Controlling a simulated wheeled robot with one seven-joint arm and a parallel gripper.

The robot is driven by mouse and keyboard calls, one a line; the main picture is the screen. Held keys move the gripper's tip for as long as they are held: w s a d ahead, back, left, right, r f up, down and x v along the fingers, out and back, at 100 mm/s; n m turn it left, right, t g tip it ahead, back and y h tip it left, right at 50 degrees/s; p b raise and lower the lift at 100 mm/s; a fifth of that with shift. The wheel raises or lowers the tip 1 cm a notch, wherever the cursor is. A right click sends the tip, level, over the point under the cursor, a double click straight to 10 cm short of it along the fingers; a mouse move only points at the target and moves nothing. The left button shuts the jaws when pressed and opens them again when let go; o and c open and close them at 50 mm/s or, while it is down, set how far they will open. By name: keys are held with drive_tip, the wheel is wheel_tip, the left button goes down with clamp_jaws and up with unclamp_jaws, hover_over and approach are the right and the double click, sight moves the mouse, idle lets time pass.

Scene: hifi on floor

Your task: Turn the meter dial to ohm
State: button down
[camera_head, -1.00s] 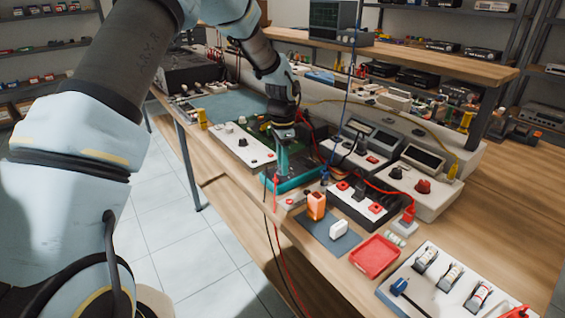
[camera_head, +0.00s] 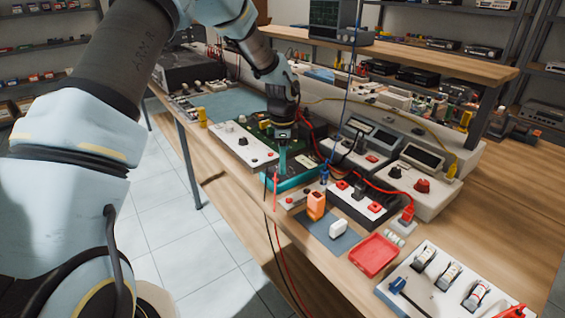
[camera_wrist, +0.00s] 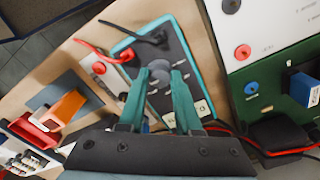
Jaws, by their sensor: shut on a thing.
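The meter (camera_wrist: 184,42) has a dark face and a teal rim and lies face up on the bench, with a black and a red lead plugged in at one end. Its teal edge shows in the head view (camera_head: 299,180) below my arm. Its grey round dial (camera_wrist: 159,74) sits between my gripper's fingertips (camera_wrist: 162,76). My gripper, also in the head view (camera_head: 282,170), points down and is shut on the dial. The fingers and palm cover part of the meter's face. The dial markings cannot be read.
A white panel with knobs (camera_head: 239,150) stands beside the meter. Bench instruments (camera_head: 352,142) line the back. An orange block (camera_head: 316,204) on a grey mat, a red tray (camera_head: 373,256) and loose leads lie towards the front right.

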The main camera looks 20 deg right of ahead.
drive_tip(key=c, duration=0.6)
unclamp_jaws()
drive_tip(key=shift+r, duration=0.1)
wheel_tip(320, 180, up, 11)
drive_tip(key=b, duration=0.2)
